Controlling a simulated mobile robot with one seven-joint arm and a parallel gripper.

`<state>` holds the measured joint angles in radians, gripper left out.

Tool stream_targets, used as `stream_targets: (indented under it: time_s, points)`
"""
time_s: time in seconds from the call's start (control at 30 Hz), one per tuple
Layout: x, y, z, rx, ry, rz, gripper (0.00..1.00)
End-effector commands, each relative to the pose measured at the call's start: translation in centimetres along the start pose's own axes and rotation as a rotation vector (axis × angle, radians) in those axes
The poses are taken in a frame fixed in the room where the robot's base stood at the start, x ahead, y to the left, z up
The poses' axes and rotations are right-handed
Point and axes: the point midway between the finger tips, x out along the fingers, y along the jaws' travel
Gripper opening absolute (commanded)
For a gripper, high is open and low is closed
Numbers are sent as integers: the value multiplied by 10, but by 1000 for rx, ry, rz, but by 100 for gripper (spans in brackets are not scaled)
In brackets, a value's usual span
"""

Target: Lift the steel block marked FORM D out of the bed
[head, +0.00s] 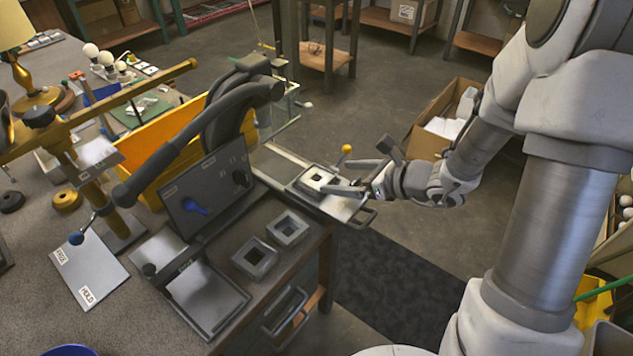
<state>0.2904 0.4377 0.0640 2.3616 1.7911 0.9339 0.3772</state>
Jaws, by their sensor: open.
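A grey steel block with a square opening (315,187) sits on a light plate, the bed (341,208), at the bench's far right corner. No FORM D marking is readable at this size, so I cannot tell if this is the named block. My gripper (350,178) is open. Its fingers reach in from the right at the block's right side. I cannot tell whether they touch it or stand around its edge. A yellow-knobbed lever (347,150) rises just behind the block.
Two similar square blocks lie on the bench nearer, one behind (287,229) the other (254,259). A cardboard box (430,143) is on the floor behind my arm.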

Motion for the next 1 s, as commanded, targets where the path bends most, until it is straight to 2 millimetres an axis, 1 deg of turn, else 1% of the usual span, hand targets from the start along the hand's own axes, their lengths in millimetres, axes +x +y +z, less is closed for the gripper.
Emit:
stream_targets:
  time_s: [0.03,0.27,0.4,0.53,0.67,0.87,1.0]
  points:
    - [7,0,-1,0,0,1,100]
    - [22,1,-1,0,0,1,100]
    - [44,4,-3,0,0,3,100]
    - [61,4,-2,-1,0,2,100]
    - [67,4,-1,-1,-1,0,100]
    - [67,3,-1,-1,-1,-1,100]
    - [67,3,-1,-1,0,0,75]
